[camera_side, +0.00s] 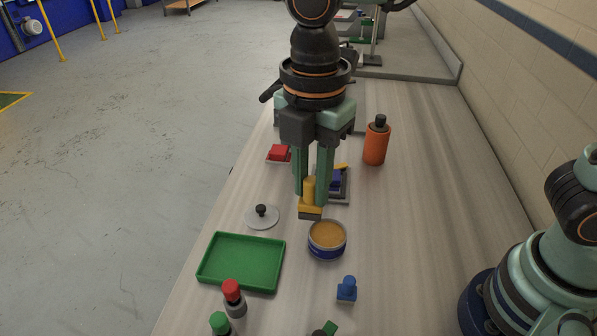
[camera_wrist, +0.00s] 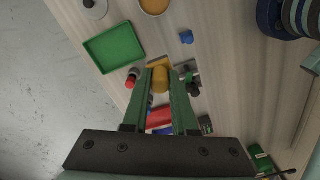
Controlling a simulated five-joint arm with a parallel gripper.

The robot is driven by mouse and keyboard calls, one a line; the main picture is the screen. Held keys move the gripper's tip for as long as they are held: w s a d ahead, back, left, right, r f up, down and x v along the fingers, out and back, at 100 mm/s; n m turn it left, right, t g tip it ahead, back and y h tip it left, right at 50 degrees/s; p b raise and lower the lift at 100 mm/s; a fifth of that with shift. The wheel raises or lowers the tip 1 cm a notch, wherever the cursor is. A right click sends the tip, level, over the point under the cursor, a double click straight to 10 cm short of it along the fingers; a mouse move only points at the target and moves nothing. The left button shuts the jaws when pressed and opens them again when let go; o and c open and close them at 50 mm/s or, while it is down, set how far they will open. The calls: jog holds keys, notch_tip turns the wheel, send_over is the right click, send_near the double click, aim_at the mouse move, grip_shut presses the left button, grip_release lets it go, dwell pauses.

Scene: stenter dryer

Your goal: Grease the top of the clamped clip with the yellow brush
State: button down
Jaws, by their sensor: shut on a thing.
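My gripper (camera_side: 311,188) is shut on the yellow brush (camera_side: 309,208), which is upright with its wide head and dark underside pointing down. The brush also shows between the fingers in the wrist view (camera_wrist: 160,80). It is over the table, just behind and left of the open tin of amber grease (camera_side: 327,240). A dark clamp (camera_side: 345,188) with a blue piece in it (camera_side: 336,181), seemingly the clip, stands behind and right of the brush. My fingers partly hide it, and I cannot tell the state of its top.
A green tray (camera_side: 241,262) and a grey lid with a black knob (camera_side: 262,215) lie left of the tin. A blue knobbed piece (camera_side: 347,289) and a red-capped bottle (camera_side: 233,298) are nearer the camera. An orange bottle (camera_side: 376,141) and a red block (camera_side: 279,153) stand farther back.

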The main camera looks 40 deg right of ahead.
jog(key=shift+w+d+f, duration=0.8)
jog(key=shift+d+f, duration=0.6)
jog(key=shift+f, duration=1.05)
jog(key=shift+w+d+f, duration=0.8)
jog(key=shift+d+f, duration=0.6)
jog(key=shift+f, duration=1.1)
jog(key=shift+w+d+f, duration=0.8)
jog(key=shift+d+f, duration=0.6)
jog(key=shift+f, duration=1.05)
jog(key=shift+f, duration=0.65)
notch_tip(320, 180, up, 7)
